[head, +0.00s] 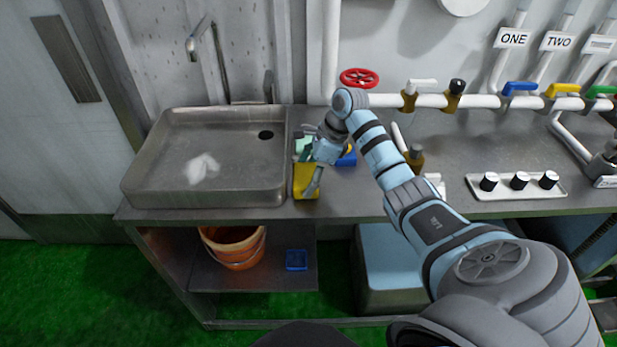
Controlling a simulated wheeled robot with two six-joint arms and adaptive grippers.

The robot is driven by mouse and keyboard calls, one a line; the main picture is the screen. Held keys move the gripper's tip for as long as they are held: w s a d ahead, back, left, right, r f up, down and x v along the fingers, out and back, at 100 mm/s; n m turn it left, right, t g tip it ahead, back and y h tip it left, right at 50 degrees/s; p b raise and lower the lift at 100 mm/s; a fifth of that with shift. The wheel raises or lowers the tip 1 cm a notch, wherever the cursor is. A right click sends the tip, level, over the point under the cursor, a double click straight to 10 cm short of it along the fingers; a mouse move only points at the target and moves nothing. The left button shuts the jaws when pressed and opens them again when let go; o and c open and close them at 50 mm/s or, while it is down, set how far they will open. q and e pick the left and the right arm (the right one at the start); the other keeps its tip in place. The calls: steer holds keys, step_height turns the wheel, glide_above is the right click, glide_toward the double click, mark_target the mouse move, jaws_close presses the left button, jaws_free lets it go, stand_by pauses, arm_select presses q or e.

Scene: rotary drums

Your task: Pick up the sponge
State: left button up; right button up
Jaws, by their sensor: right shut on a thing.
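My right gripper (312,168) is over the counter, just right of the sink, at the end of my right arm. It is shut on the sponge (304,184), which looks yellow and shows below and left of the fingers. The gripper hides part of it, and I cannot tell whether it touches the counter. A small green patch (304,146) shows beside the gripper; I cannot tell whether it is part of the sponge. My left gripper is not in view.
A blue item (347,158) is right of the gripper. Valves, a red handwheel (360,78) and a tray of knobs (520,192) are further right. An orange bucket (236,248) stands on the shelf below.

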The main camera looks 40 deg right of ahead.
step_height(320, 180, up, 10)
steer(key=shift+w+f+p, duration=0.1)
steer(key=shift+f+p, duration=0.1)
steer(key=shift+p, duration=0.3)
step_height(320, 180, up, 10)
steer(key=p, duration=0.9)
glide_above(308, 174)
